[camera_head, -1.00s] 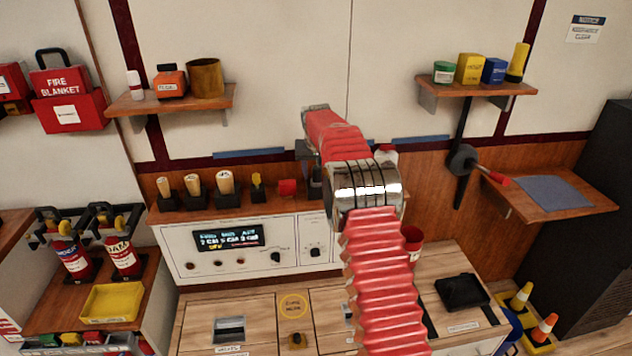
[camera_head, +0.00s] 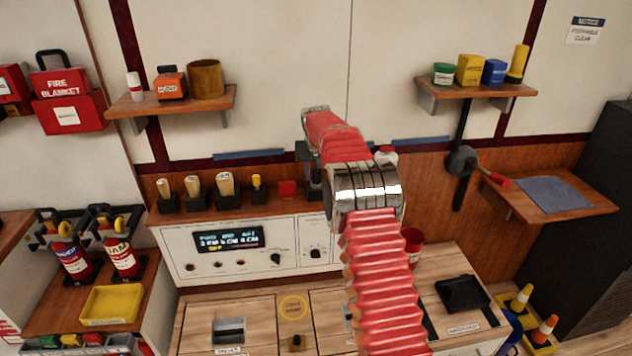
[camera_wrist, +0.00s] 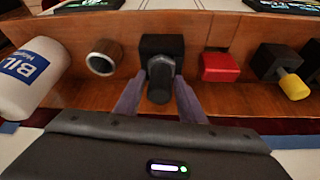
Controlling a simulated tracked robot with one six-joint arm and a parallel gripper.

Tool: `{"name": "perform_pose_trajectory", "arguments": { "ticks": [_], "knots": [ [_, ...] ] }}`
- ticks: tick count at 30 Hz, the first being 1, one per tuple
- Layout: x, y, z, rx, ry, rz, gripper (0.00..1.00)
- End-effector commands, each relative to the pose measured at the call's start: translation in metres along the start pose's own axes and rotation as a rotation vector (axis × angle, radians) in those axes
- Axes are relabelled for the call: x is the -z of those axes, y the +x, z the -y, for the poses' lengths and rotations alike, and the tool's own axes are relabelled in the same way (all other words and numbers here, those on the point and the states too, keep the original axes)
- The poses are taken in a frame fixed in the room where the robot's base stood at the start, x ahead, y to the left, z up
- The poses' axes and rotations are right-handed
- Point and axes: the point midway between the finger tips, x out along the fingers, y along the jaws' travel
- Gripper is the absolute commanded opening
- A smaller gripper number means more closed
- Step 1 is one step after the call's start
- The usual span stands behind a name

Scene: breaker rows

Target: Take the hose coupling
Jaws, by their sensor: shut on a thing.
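The hose coupling appears to be the dark grey, round-ended piece (camera_wrist: 160,82) in the middle of the wrist view, in front of a black block (camera_wrist: 161,46) on the wooden ledge. My gripper (camera_wrist: 159,88) has one finger on each side of this piece and is shut on it. The piece still overlaps the black block in the picture; I cannot tell whether they are apart. In the head view my red-sleeved arm reaches to the ledge and hides most of the gripper and the piece.
On the ledge, a red block (camera_wrist: 220,67) and a black holder with a yellow knob (camera_wrist: 293,86) stand on one side. A metal ring-like cylinder (camera_wrist: 104,57) and a white labelled container (camera_wrist: 32,78) stand on the other. A control panel (camera_head: 230,238) lies below the ledge.

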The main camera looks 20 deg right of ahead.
Motion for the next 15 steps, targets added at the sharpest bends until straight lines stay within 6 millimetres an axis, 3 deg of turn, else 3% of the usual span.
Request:
{"name": "perform_pose_trajectory", "arguments": {
  "ticks": [8, 15],
  "knots": [
    [0.005, -0.009, 0.0, 0.001, 0.0, -0.004, 0.08],
    [0.018, -0.042, 0.0, 0.001, 0.001, -0.004, 0.08]
  ]
}}
